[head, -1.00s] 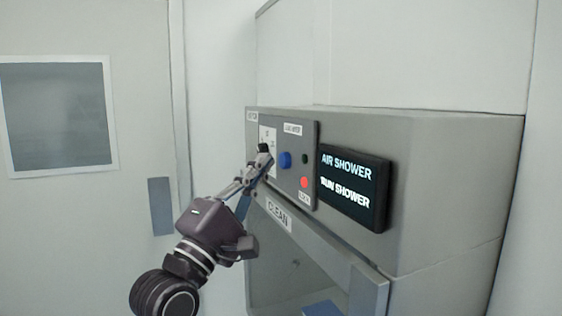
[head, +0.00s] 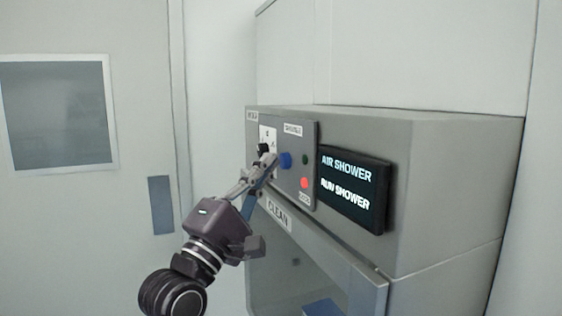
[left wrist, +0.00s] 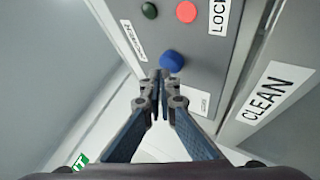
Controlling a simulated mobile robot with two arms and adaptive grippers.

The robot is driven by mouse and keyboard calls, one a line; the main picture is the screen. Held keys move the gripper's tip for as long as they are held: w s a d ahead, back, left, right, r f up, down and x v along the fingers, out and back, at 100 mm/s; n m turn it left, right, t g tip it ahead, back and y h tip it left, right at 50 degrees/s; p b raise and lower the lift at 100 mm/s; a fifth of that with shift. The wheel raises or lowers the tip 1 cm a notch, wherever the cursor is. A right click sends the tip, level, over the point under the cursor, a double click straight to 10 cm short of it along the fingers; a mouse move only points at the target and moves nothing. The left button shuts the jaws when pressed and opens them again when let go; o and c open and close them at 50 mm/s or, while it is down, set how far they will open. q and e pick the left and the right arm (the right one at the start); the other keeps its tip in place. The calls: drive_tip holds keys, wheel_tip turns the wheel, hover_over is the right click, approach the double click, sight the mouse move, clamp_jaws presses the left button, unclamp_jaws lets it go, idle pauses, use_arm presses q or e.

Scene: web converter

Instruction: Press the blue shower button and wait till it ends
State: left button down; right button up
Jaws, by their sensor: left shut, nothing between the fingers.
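The blue shower button (head: 286,160) sits on the grey control panel (head: 308,140) at the front of the cabinet. It also shows in the left wrist view (left wrist: 172,61), just beyond my fingertips. My left gripper (head: 271,161) is shut and empty, its tips close beside the button's left side in the head view. I cannot tell if they touch it. In the left wrist view the shut fingertips (left wrist: 161,75) lie just below the button. The dark display (head: 353,188) reads "AIR SHOWER" and "RUN SHOWER". My right gripper does not show.
A red light (head: 304,183) and a dark green light (head: 305,159) are right of the button. A black knob (head: 263,148) is left of it. The "CLEAN" label (head: 278,215) is on the cabinet below. A door with a window (head: 58,112) stands at left.

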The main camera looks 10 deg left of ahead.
use_arm(q)
drive_tip(key=shift+w+d, duration=0.35)
drive_tip(key=shift+d, duration=0.15)
idle(0.6)
idle(0.3)
drive_tip(key=shift+s+a+p, duration=0.35)
drive_tip(key=shift+s+a, duration=0.3)
drive_tip(key=shift+a, duration=0.15)
drive_tip(key=s+a, duration=0.1)
drive_tip(key=a, duration=0.1)
drive_tip(key=s+a, duration=0.1)
drive_tip(key=a, duration=0.1)
drive_tip(key=shift+s+a, duration=0.1)
drive_tip(key=shift+s, duration=0.25)
